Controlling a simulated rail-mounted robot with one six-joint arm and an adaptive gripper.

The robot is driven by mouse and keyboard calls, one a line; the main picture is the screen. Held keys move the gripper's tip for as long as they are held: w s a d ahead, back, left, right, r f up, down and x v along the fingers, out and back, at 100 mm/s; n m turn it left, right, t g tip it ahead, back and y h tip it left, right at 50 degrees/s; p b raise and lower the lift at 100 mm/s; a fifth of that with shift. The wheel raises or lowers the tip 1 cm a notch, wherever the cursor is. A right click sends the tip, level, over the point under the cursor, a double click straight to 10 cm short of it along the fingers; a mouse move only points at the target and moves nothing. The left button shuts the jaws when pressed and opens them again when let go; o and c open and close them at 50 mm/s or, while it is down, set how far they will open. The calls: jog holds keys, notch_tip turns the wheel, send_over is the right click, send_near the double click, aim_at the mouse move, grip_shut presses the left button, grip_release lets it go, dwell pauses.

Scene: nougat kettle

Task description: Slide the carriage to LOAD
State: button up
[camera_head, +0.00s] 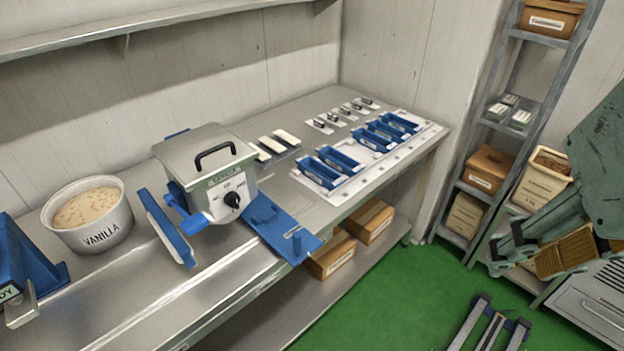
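The grey kettle (200,160) stands on the steel bench, with its lid closed, a black handle on top and a black dial (232,200) in front. A blue slab (283,231) with raised blocks extends from its right side, and a blue bar (165,230) stands at its left. I cannot tell which part is the carriage, and no LOAD mark is readable. What appears to be my gripper (527,243), teal and dark, is at the far right, well away from the kettle. Its fingers are not clear, and I cannot tell its opening.
A white VANILLA tub (88,213) stands left of the kettle, with a blue block (24,262) at the left edge. Blue trays (320,172) sit on a white board (345,187) at right. A shelf rack (503,130) stands beyond the bench. Green floor (410,300) lies between.

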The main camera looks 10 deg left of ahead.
jog(key=w+a+f+n+p, duration=0.1)
jog(key=w+a+f+p, duration=0.1)
jog(key=w+a, duration=0.5)
jog(key=w+a+f+n+g+p, duration=0.1)
jog(key=w+a+f+n+p, duration=0.2)
jog(key=w, duration=0.8)
jog(key=w+a+f+p, duration=0.1)
jog(key=w+a+p, duration=0.1)
jog(key=w+a, duration=0.55)
jog(key=n+g+p, duration=0.3)
jog(key=n+p, duration=0.1)
jog(key=p, duration=0.1)
send_over(297, 234)
notch_tip(297, 234, down, 13)
jog(key=shift+f, duration=0.2)
jog(key=shift+f, duration=0.1)
jog(key=shift+f, duration=6.75)
